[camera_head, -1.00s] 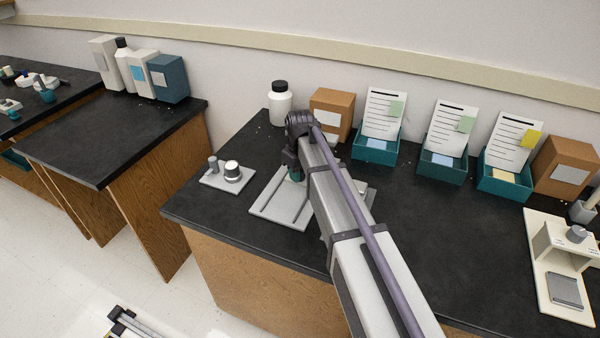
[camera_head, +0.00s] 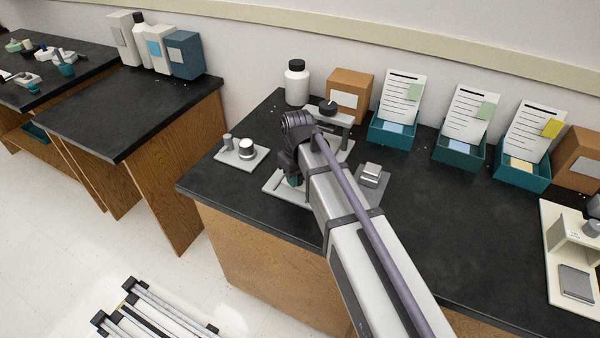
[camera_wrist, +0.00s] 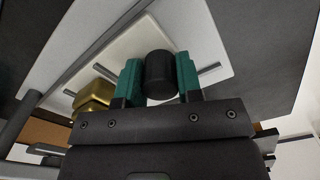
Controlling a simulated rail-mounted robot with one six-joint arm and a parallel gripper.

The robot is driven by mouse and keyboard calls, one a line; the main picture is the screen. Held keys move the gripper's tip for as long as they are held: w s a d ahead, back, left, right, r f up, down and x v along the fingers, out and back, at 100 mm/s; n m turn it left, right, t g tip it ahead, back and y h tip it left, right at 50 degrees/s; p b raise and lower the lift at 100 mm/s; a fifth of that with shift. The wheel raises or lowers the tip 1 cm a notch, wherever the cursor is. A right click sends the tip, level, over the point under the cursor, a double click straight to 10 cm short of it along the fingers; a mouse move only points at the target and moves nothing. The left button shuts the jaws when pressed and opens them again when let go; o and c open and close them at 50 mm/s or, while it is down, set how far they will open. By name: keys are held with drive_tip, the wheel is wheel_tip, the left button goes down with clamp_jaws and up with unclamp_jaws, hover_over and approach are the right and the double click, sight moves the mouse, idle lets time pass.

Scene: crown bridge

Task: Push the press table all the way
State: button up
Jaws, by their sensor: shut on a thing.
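In the head view, a grey press base plate (camera_head: 272,187) lies on the black bench, partly hidden under my arm. A grey press frame with a dark round knob (camera_head: 327,108) on top stands behind my wrist. My gripper (camera_head: 293,181) is low over the front left part of the plate. In the wrist view, the teal fingers of my gripper (camera_wrist: 160,80) are shut on a dark cylindrical handle (camera_wrist: 161,68). A pale plate (camera_wrist: 207,48) and a gold block (camera_wrist: 93,95) show beyond them. The press table itself cannot be clearly told apart from the base.
A small plate with a peg and a round metal piece (camera_head: 247,150) sits left of the press. A grey block (camera_head: 370,172) is right of my wrist. A white bottle (camera_head: 297,85), a brown box (camera_head: 350,97) and teal trays (camera_head: 392,133) line the back. The bench front edge is close.

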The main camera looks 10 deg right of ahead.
drive_tip(key=o, duration=0.9)
wheel_tip(320, 180, up, 11)
drive_tip(key=p, duration=1)
drive_tip(key=shift+f+p, duration=0.1)
drive_tip(key=shift+p, duration=0.3)
drive_tip(key=shift+s+m, duration=0.15)
drive_tip(key=shift+m, duration=0.25)
drive_tip(key=s+d+m, duration=0.2)
drive_tip(key=s+d, duration=0.1)
drive_tip(key=s, duration=0.1)
drive_tip(key=s+d+m, duration=0.1)
drive_tip(key=s+d, duration=0.3)
drive_tip(key=s, duration=0.1)
drive_tip(key=s+d+m, duration=0.2)
drive_tip(key=s+d, duration=0.2)
drive_tip(key=s, duration=0.1)
drive_tip(key=shift+s+m, duration=0.25)
drive_tip(key=shift+m, duration=0.05)
